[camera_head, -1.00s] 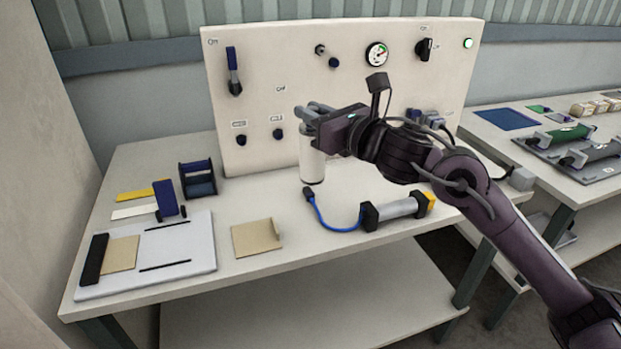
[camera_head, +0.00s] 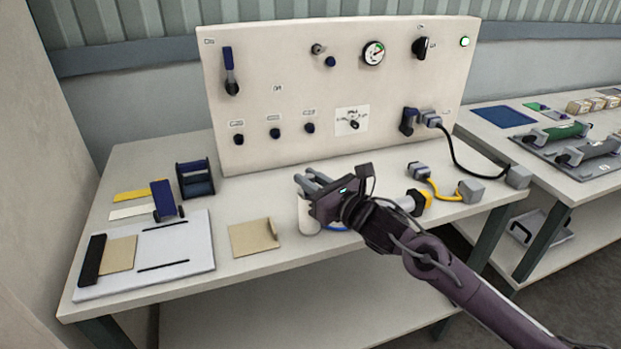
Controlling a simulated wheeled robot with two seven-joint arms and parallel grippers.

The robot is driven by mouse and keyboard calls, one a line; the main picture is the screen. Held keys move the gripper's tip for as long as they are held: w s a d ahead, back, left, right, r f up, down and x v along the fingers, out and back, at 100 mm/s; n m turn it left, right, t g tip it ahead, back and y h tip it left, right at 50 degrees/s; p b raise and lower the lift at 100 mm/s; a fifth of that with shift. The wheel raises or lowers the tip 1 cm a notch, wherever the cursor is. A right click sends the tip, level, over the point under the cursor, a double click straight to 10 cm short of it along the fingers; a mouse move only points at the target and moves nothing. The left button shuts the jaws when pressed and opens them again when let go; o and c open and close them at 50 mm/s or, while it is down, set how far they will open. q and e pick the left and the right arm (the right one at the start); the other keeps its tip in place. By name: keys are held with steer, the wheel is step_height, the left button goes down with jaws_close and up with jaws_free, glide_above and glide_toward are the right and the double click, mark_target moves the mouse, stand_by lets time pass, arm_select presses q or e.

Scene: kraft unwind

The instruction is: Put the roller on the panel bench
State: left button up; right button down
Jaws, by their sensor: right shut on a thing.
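The roller, a white upright cylinder (camera_head: 308,218), is in the fingers of my right gripper (camera_head: 312,184), over the front middle of the panel bench (camera_head: 270,278). The gripper is shut on its upper part and covers its top. Its lower end is at or just above the bench top; I cannot tell whether it touches. My left gripper is not in view.
A tan folded plate (camera_head: 254,238) lies just left of the roller. The upright panel (camera_head: 270,60) stands behind. A white board (camera_head: 190,245) is at left.

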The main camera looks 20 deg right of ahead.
steer(key=shift+r, duration=0.1)
steer(key=c, duration=1.3)
jaws_free()
steer(key=shift+s, duration=0.2)
steer(key=b+v, duration=0.3)
steer(key=v, duration=0.8)
steer(key=shift+s+d, duration=0.2)
steer(key=shift+s, duration=0.1)
